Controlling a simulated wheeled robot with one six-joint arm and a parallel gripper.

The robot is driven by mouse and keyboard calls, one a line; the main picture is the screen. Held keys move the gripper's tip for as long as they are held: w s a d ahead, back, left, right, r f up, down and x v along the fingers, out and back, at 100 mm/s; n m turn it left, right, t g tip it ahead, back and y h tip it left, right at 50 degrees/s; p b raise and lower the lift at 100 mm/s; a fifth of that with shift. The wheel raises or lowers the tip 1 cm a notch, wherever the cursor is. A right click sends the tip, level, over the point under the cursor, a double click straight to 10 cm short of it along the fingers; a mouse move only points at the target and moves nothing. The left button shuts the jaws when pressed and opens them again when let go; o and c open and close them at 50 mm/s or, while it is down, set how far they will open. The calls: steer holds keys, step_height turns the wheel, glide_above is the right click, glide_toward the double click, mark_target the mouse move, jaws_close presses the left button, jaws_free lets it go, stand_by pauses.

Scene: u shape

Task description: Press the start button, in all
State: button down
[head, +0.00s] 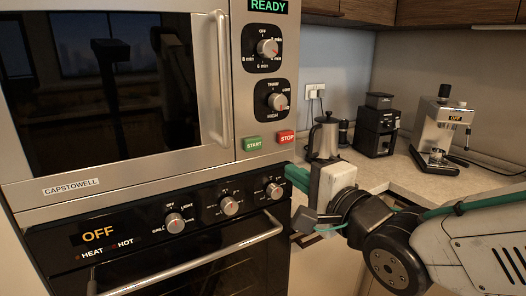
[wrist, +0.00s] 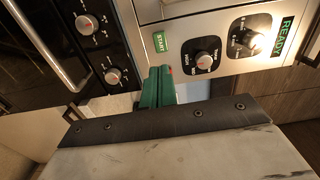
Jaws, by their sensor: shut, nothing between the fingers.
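In the wrist view my gripper (wrist: 160,72) points toward the panel. I cannot tell whether the tips touch it.
The microwave display (head: 268,6) reads READY, above two knobs. Below is an oven panel with several knobs, an OFF display (head: 97,235) and a handle (head: 200,260). On the right counter (head: 405,182) stand a metal pot (head: 326,138), a black grinder (head: 376,130) and a coffee machine (head: 441,130).

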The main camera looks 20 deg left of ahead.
mark_target(254, 145)
steer(key=shift+w+d, duration=0.15)
steer(key=shift+d, duration=0.15)
steer(key=shift+a, duration=0.1)
steer(key=x, duration=1.4)
